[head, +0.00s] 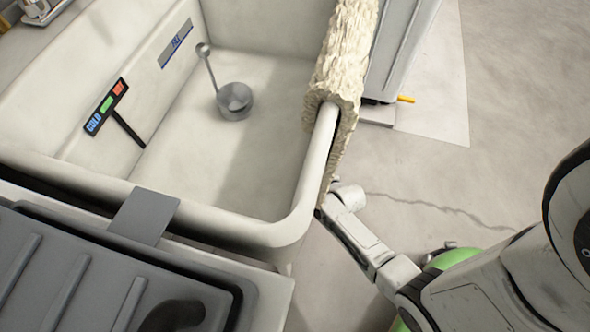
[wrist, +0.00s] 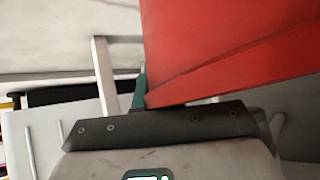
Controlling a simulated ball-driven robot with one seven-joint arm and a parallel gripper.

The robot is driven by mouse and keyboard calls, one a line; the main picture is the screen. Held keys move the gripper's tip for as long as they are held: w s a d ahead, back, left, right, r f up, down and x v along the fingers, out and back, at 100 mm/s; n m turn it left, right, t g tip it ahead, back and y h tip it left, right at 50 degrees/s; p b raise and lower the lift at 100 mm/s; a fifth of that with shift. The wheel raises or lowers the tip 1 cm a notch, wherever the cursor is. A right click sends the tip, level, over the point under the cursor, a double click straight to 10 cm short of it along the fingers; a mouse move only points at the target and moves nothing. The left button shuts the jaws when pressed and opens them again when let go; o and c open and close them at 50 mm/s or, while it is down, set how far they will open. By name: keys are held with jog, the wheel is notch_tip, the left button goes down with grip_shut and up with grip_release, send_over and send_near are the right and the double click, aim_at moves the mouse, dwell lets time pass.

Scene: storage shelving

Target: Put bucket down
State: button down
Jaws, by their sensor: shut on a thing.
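The bucket appears as a large red surface (wrist: 235,48) filling the upper right of the wrist view, very close to the camera. Its rim, base and handle cannot be made out. My gripper (wrist: 142,92) is shut on it; a teal finger part shows against the lower left edge of the red surface. In the head view my arm comes from the right and its end goes out of sight beside the sink's outer wall. The bucket does not show in the head view.
A large white sink (head: 262,232) holds a small grey metal pot (head: 234,101) with a long handle. A shaggy cream cloth (head: 343,60) hangs over its right rim. A grey ribbed tray (head: 60,285) is at lower left. Open concrete floor (head: 520,100) lies to the right.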

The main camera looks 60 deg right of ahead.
jog(key=w+d+f+b, duration=0.2)
jog(key=w+f+b, duration=0.1)
jog(key=w+b, duration=0.2)
jog(key=w, duration=0.2)
jog(key=shift+w+d+f, duration=0.25)
jog(key=shift+w, duration=0.1)
jog(key=c, duration=1.7)
grip_release()
jog(key=shift+f, duration=0.15)
jog(key=o, duration=0.4)
jog(key=shift+o, duration=0.2)
